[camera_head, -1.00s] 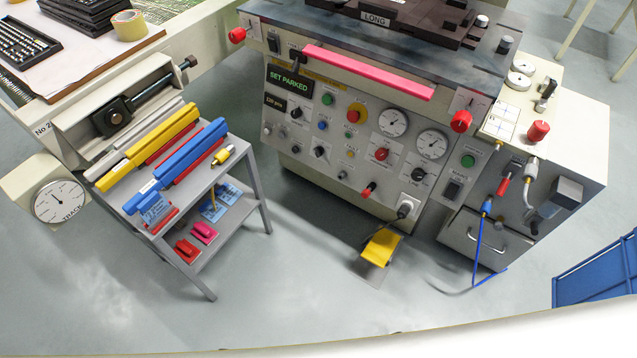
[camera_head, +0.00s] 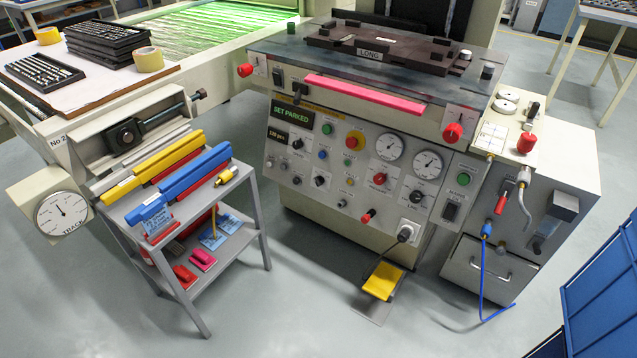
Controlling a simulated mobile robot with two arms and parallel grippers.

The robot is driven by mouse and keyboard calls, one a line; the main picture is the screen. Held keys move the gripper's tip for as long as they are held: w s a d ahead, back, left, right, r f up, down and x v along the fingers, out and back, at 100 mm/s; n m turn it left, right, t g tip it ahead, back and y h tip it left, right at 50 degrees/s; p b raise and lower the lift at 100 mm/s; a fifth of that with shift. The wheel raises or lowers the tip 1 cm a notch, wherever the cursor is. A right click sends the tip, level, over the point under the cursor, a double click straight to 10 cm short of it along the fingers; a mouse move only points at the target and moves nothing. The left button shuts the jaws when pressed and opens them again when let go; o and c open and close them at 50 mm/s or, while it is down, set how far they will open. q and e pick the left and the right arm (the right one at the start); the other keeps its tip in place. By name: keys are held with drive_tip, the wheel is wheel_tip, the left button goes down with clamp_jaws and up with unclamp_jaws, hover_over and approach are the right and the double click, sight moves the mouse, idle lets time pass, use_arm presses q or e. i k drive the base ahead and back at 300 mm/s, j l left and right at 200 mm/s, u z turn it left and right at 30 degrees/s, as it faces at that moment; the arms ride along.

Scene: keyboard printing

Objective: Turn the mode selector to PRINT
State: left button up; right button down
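The machine's front panel (camera_head: 340,165) faces me in the head view, with a lit display (camera_head: 293,115) reading "SET PARKED". Several black selector knobs sit on it: one at the left (camera_head: 297,143), one lower in the middle (camera_head: 320,181) and one at the right (camera_head: 416,196). Their labels are too small to read, so I cannot tell which one is the mode selector or where it points. Neither of my grippers is in view.
A grey cart (camera_head: 262,222) with yellow and blue bars stands left of the panel. A yellow pedal (camera_head: 383,281) lies on the floor below. A pink bar (camera_head: 364,93) runs above the panel. A side cabinet (camera_head: 580,165) and blue rack (camera_head: 605,300) stand right. Floor in front is clear.

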sight(318, 180)
drive_tip(key=i+l+z, duration=0.2)
drive_tip(key=i+z, duration=0.15)
drive_tip(key=i, duration=0.35)
drive_tip(key=i+z, duration=0.3)
drive_tip(key=i, duration=0.45)
